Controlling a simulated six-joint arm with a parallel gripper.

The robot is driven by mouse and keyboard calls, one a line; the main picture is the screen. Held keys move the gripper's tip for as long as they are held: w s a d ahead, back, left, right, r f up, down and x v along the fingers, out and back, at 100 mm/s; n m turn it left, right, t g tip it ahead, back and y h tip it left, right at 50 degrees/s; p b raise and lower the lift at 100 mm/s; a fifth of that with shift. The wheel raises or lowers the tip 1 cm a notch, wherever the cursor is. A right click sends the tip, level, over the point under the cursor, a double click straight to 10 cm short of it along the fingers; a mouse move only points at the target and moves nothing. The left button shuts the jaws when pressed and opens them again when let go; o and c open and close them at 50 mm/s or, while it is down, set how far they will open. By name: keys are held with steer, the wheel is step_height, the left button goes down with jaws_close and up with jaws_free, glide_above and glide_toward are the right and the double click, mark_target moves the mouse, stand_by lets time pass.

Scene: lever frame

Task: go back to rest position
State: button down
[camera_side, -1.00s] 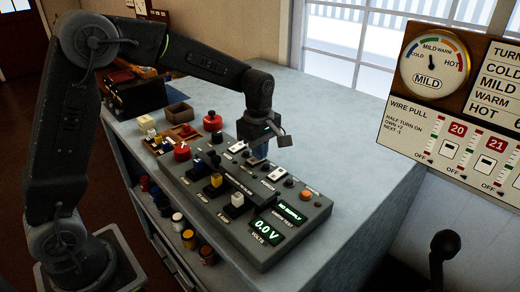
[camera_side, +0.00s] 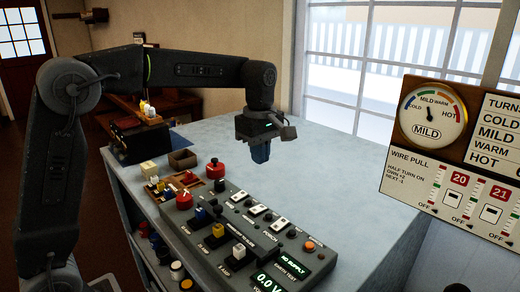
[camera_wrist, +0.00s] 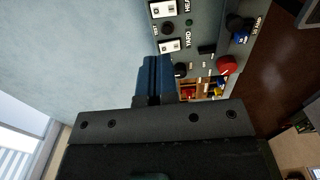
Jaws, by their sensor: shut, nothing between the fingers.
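My gripper (camera_side: 261,153) hangs from my arm above the grey-blue bench top, pointing down, with its blue fingers closed together and nothing between them. In the side view it is clear of the grey control panel (camera_side: 278,240), up and behind its rear edge. In the wrist view the blue fingers (camera_wrist: 154,75) show over the bench top beside the panel (camera_wrist: 205,35).
The panel carries several switches, coloured levers and a lit display (camera_side: 292,247). A red button (camera_side: 216,164), a brown box (camera_side: 182,159) and a wooden tray (camera_side: 165,187) stand left of it. A gauge board (camera_side: 455,140) is at right. The bench top (camera_side: 345,190) is bare right of the panel.

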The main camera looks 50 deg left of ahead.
steer(key=s+r+m+t, duration=0.3)
steer(key=s+m, duration=0.6)
steer(key=s, duration=0.4)
steer(key=s+f+m+t, duration=0.1)
steer(key=s+f+m, duration=0.2)
steer(key=s+m, duration=0.1)
steer(key=s+d+f+m+t, duration=0.1)
steer(key=s+f+m, duration=0.2)
steer(key=s+m, duration=0.2)
steer(key=shift+s+t, duration=0.3)
steer(key=shift+s, duration=0.55)
steer(key=c, duration=1.8)
jaws_free()
steer(key=shift+r, duration=0.1)
